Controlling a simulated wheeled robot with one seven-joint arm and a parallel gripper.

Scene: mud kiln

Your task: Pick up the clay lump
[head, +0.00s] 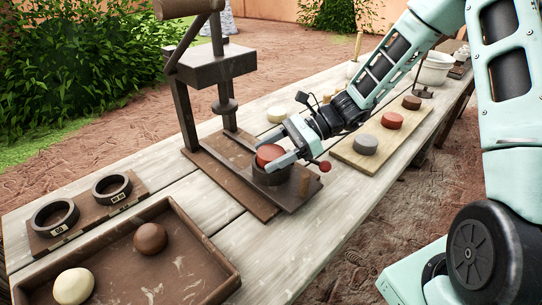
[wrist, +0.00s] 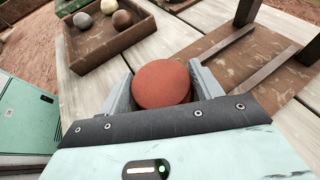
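A red clay lump (head: 269,154), round with a flat top, sits between the two fingers of my gripper (head: 284,148) at the front of the press. In the wrist view the lump (wrist: 161,82) fills the space between the fingers (wrist: 162,88), which appear to touch it on both sides. My gripper looks shut on it. In the head view the lump shows just above a dark round mould (head: 271,174) on the press base. The near finger hides part of the lump, and I cannot tell whether its underside touches the mould.
The dark press (head: 211,66) stands right behind my gripper. A wooden tray (head: 205,240) with loose lumps and a board with two rings (head: 113,188) lie at left. A pale board (head: 347,155) with several coloured pucks lies at right. Bare table planks show between.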

